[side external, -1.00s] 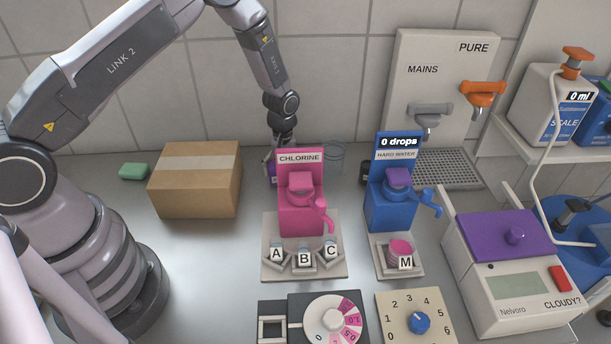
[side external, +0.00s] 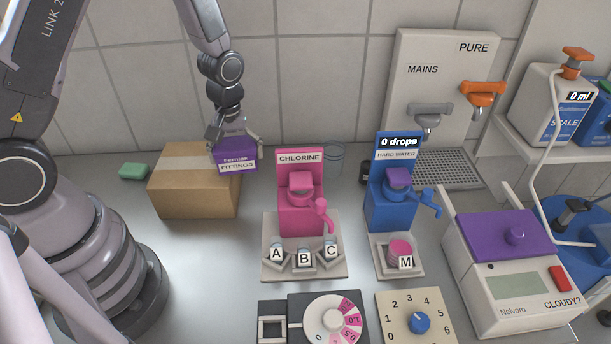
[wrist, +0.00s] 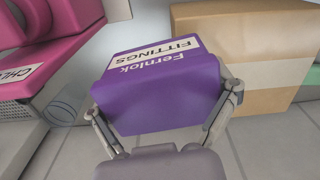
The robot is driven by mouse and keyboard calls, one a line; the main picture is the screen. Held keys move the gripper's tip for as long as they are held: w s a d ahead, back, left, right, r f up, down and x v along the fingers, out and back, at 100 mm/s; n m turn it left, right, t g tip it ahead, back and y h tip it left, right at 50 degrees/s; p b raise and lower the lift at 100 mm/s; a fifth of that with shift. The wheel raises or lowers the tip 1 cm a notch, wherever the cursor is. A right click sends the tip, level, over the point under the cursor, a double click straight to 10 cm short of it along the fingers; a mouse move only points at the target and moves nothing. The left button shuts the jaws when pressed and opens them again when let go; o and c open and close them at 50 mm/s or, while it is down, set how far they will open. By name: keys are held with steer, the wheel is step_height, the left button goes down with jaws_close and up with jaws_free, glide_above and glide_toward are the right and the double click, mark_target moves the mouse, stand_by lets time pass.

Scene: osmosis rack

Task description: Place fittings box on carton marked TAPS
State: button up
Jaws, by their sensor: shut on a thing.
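In the wrist view the box (wrist: 160,90) sits between the fingertips of my gripper (wrist: 165,112). In the side view the box is held in the air at the right end of a brown cardboard carton (side external: 190,195), overlapping its upper right corner. I cannot tell whether they touch. The carton also shows in the wrist view (wrist: 262,95). No TAPS marking shows on its visible faces.
The pink chlorine dispenser (side external: 300,205) stands just right of the held box, with a clear glass (side external: 334,158) behind it. A green sponge (side external: 133,172) lies left of the carton. The blue hard water dispenser (side external: 391,205) is further right. The counter before the carton is clear.

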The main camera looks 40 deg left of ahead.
step_height(320, 180, up, 5)
steer(key=m, duration=0.1)
glide_above(194, 162)
step_height(194, 162, down, 3)
steer(key=shift+s+d+r, duration=0.1)
steer(key=shift+f, duration=2.15)
steer(key=shift+f, duration=0.2)
steer(key=o, duration=1)
